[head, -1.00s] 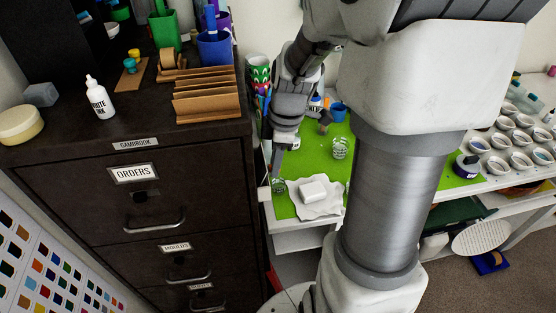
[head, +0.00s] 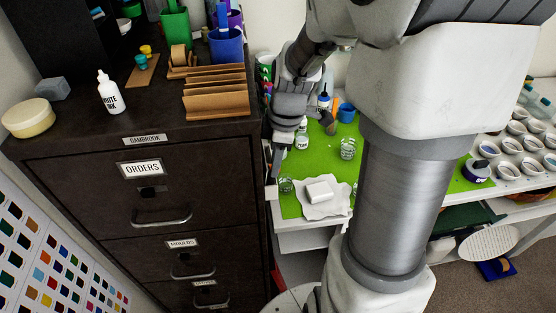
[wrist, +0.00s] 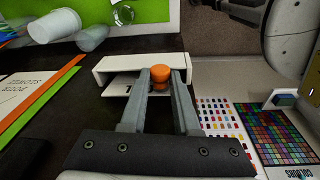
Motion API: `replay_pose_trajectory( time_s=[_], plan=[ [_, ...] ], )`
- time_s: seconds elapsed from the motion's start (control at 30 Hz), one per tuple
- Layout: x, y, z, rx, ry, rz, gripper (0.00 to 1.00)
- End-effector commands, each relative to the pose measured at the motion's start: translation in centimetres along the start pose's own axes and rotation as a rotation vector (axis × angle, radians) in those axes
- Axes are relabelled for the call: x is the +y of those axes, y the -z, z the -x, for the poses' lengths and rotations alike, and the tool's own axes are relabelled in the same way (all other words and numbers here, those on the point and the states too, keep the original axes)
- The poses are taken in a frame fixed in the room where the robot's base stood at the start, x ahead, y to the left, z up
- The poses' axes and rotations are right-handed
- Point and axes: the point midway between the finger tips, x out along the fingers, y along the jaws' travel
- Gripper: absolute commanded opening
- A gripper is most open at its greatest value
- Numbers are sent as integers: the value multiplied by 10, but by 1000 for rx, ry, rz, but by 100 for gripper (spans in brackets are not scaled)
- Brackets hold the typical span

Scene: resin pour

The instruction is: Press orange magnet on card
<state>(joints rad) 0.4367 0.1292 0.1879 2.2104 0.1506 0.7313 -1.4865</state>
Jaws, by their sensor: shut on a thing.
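My gripper (wrist: 161,82) is shut on an orange magnet (wrist: 160,73), a small rounded knob between the fingertips. In the head view my gripper (head: 275,164) is low beside the dark cabinet, by the left end of the bench; the magnet cannot be made out there. A white card (wrist: 118,88) with dark lettering shows behind the fingers in the wrist view, partly hidden by them and by a white ledge. The magnet overlaps the ledge in the picture; I cannot tell whether it touches the card.
The dark cabinet (head: 80,180) stands close on the left. The bench's green mat (head: 332,150) holds glass cups and white paper (head: 340,207) with a white block. Orange and green strips (wrist: 40,100) lie left of the fingers in the wrist view. Colour charts (wrist: 265,130) are on the right.

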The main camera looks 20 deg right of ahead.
Motion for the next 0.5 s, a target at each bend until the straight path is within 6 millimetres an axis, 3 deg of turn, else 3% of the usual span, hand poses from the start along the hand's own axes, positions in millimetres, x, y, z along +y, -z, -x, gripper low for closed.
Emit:
replay_pose_trajectory(
  time_s=[0.47,0.5],
  plan=[
    [0,0,0,0,0,-1,0],
    [0,0,0,0,0,-1,35]
  ],
)
